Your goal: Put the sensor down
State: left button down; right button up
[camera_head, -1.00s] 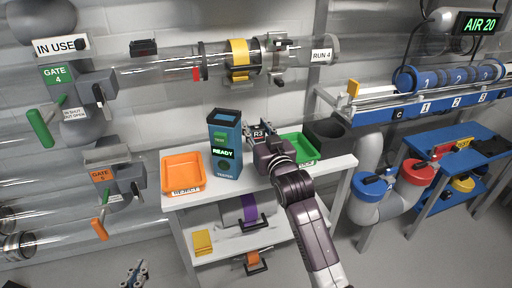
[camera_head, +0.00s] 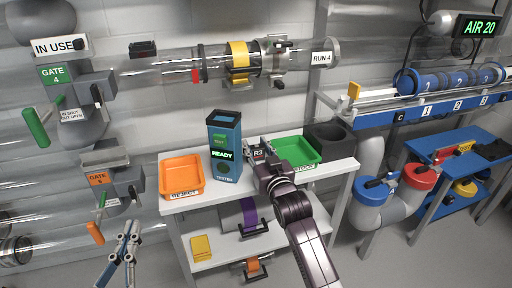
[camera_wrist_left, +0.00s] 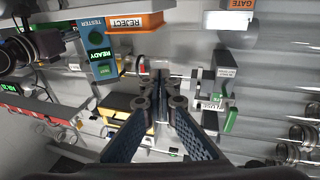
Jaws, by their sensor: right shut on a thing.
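The sensor, a small dark-and-grey piece with an R3 label (camera_head: 258,154), is at my right gripper (camera_head: 262,165), at the white table between the blue tester and the green tray. My right gripper is shut on it; the wrist hides much of the grip. Whether the sensor touches the tabletop cannot be told. My left gripper (camera_head: 130,232) is empty, in the air at the lower left, away from the table. Its two fingers show with a gap between them in the left wrist view (camera_wrist_left: 164,88).
The blue tester (camera_head: 225,166) reads READY. The orange reject tray (camera_head: 182,174) is left of it, the green stock tray (camera_head: 298,150) right of the sensor, with a dark bin (camera_head: 327,143) beyond. A lower shelf (camera_head: 228,246) holds coloured parts. A clear tube runs behind.

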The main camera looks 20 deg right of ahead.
jog(key=o, duration=0.7)
jog(key=shift+f, duration=0.15)
jog(key=shift+o, duration=0.9)
jog(key=shift+s, duration=0.1)
